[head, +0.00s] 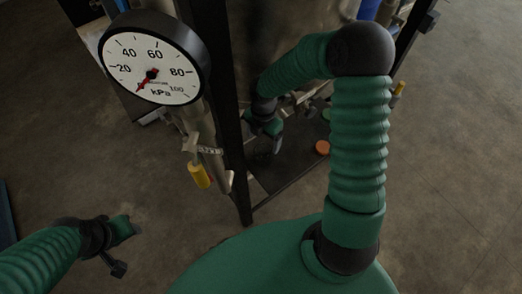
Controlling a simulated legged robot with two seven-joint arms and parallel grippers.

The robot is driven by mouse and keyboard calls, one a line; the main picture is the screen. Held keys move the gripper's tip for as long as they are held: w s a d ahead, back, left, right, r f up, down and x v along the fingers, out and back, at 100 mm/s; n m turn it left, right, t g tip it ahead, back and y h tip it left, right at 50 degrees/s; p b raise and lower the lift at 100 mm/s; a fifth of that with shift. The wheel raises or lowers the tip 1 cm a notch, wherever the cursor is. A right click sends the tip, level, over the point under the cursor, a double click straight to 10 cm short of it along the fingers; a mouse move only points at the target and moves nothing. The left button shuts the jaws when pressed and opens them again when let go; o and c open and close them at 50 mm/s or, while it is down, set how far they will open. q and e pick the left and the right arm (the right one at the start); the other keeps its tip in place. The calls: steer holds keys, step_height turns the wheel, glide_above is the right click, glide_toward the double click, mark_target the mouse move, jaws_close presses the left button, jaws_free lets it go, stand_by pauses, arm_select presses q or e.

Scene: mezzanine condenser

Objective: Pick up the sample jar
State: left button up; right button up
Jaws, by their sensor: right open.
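My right gripper (265,128) points down over a dark low shelf (290,180) between the frame's posts, its two fingers apart. A faint, dark, round shape (263,150) shows just below its fingertips. It may be the sample jar, but it is too dim to be sure, and I cannot tell whether the fingers touch it. My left gripper (127,249) is at the lower left, over the floor, well away from the shelf, with its fingers apart and nothing between them.
An orange round piece (322,147) sits on the shelf right of my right gripper. A pressure gauge (153,60) stands at the upper left, above a pipe with a yellow handle (199,175). A dark post (232,150) borders the shelf on the left. The floor at left is clear.

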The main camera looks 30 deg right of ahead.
mark_target(263, 146)
steer(key=f, duration=0.6)
steer(key=shift+w+f, duration=0.25)
steer(key=shift+w, duration=0.05)
steer(key=shift+w+f, duration=0.1)
steer(key=shift+f, duration=0.7)
steer(key=f, duration=0.2)
steer(key=f+p, duration=0.1)
steer(key=shift+s+f, duration=0.35)
steer(key=shift+w+d+f, duration=0.1)
steer(key=shift+d+f, duration=0.05)
steer(key=shift+f, duration=0.1)
steer(key=c, duration=1)
arm_select(q)
steer(key=shift+w+r, duration=0.25)
steer(key=shift+r, duration=0.15)
arm_select(e)
steer(key=c, duration=0.6)
steer(key=shift+r, duration=0.2)
